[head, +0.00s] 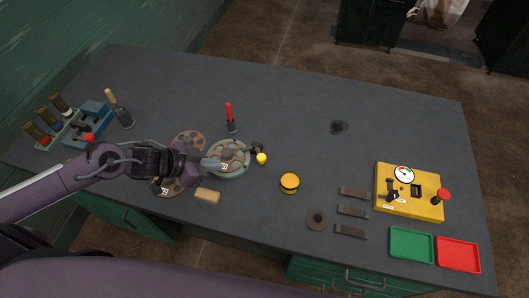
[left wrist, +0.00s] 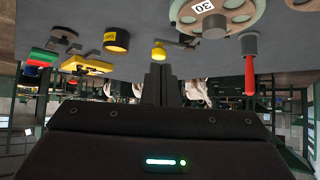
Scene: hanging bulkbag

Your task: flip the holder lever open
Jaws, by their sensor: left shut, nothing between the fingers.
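The round holder (head: 229,172) is a pale green base with a brown holed disc on it, near the table's middle left. A short dark lever with a yellow ball knob (head: 261,158) sticks out at its right side. The knob also shows in the left wrist view (left wrist: 159,52), beyond my fingertips. My left gripper (head: 216,164) is shut and empty, over the holder's left part in the head view, left of the knob. In the left wrist view its closed fingers (left wrist: 160,82) appear apart from the knob. My right gripper is not in view.
A red-handled tool (head: 229,115) stands behind the holder. A tan block (head: 207,195) lies in front, and a yellow-black round item (head: 289,183) sits to the right. A yellow gauge panel (head: 408,205) and green (head: 411,244) and red trays (head: 458,253) are farther right.

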